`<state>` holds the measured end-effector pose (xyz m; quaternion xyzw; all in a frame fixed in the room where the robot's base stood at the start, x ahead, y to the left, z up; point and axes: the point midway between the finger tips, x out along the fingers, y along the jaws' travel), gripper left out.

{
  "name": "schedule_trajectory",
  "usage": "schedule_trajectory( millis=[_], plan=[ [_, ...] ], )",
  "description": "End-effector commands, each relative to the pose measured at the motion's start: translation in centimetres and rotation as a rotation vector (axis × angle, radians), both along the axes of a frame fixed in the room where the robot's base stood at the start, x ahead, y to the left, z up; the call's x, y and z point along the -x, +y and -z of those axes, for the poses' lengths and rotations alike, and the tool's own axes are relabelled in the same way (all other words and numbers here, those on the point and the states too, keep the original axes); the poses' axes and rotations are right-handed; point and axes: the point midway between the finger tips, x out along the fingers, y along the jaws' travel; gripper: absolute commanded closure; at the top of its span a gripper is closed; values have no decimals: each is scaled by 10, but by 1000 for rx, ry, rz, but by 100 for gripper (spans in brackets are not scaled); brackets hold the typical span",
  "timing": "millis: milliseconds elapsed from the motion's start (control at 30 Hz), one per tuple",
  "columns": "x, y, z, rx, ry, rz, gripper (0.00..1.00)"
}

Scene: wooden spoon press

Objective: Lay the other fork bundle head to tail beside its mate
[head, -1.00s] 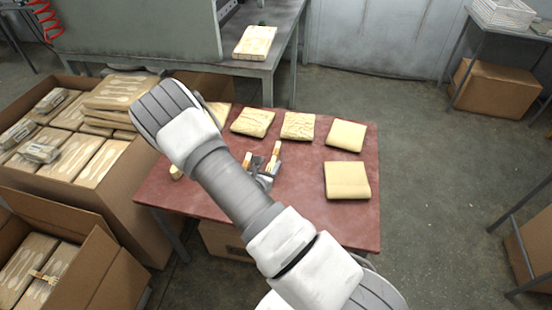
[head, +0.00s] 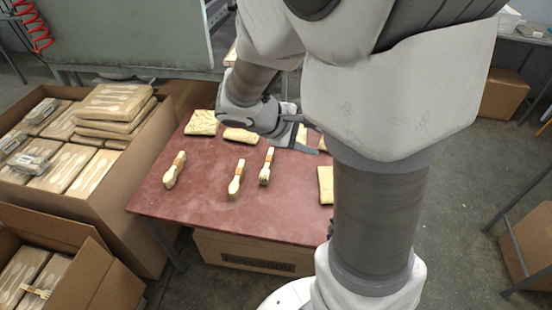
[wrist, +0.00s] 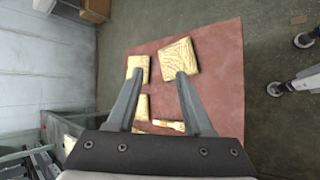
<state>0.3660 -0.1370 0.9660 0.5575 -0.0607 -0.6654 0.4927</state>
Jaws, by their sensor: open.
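Three banded wooden cutlery bundles lie apart on the red table. The right bundle (head: 266,167) shows tines at its near end. The middle bundle (head: 236,180) lies beside it with a gap; its head shape is too small to tell. The left bundle (head: 175,170) lies further off, also unclear. Another banded bundle (head: 38,291) lies across packs in the lower-left carton. My gripper (head: 310,137) is open and empty at the table's back, right of the bundles. In the wrist view my gripper (wrist: 160,76) has spread fingers above wrapped packs, with one bundle (wrist: 168,125) close to its base.
Wrapped packs (head: 202,122) line the back of the red table (head: 205,208), with another (head: 325,184) partly behind my arm. A large carton (head: 112,215) of stacked packs stands left; a smaller open carton (head: 95,275) is in front. The table's front left is bare.

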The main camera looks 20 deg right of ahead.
Motion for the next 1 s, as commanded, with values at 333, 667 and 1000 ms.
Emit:
schedule_trajectory(
  millis=[333, 667, 1000],
  plan=[
    [62, 43, -41, -386, -249, 253, 49],
    [103, 102, -80, -761, -486, 392, 49],
    [119, 136, -101, -962, -605, 427, 50]
  ],
)
